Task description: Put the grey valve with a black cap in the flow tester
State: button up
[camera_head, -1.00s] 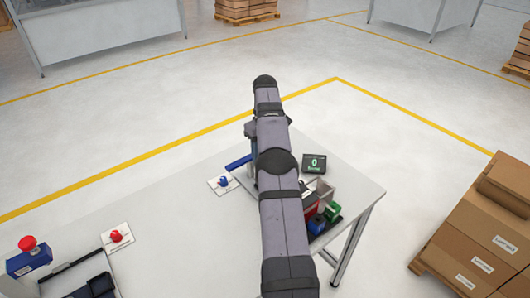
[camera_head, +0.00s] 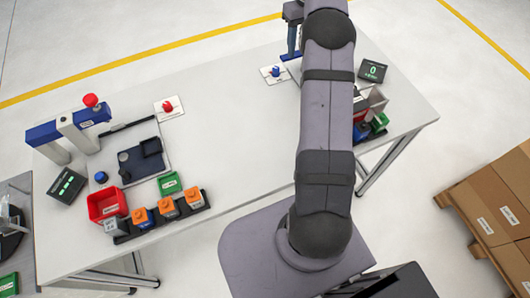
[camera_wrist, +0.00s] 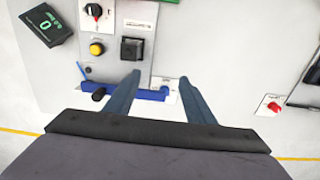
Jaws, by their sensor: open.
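My gripper (camera_wrist: 160,78) is open and empty, its two dark blue fingers spread in the wrist view. In that view they hang near a grey station panel (camera_wrist: 113,35) with a black square piece (camera_wrist: 132,48), a yellow button (camera_wrist: 96,48) and a blue bar (camera_wrist: 145,94). I cannot tell whether this is the flow tester. In the head view my arm covers most of this station. A black rack (camera_head: 125,238) at the front left holds several blocks, mostly orange-topped, with a grey one (camera_head: 112,226) at its left end. I cannot make out a black cap on it.
A blue-and-white press (camera_head: 72,132) with a red knob stands on the left. A display reading 0 (camera_head: 373,70) stands at the right. The table's middle (camera_head: 225,140) is clear. Boxes (camera_head: 500,205) stand beyond the right edge.

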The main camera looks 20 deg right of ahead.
jog(key=s+a, duration=0.5)
jog(key=a, duration=0.3)
jog(key=s+a, duration=0.4)
jog(key=a, duration=0.4)
jog(key=s+a+f, duration=0.2)
jog(key=s+a, duration=0.2)
jog(key=s, duration=0.5)
jog(key=s+a+f, duration=0.3)
jog(key=s+a, duration=0.2)
jog(key=s, duration=0.5)
jog(key=shift+a, duration=0.15)
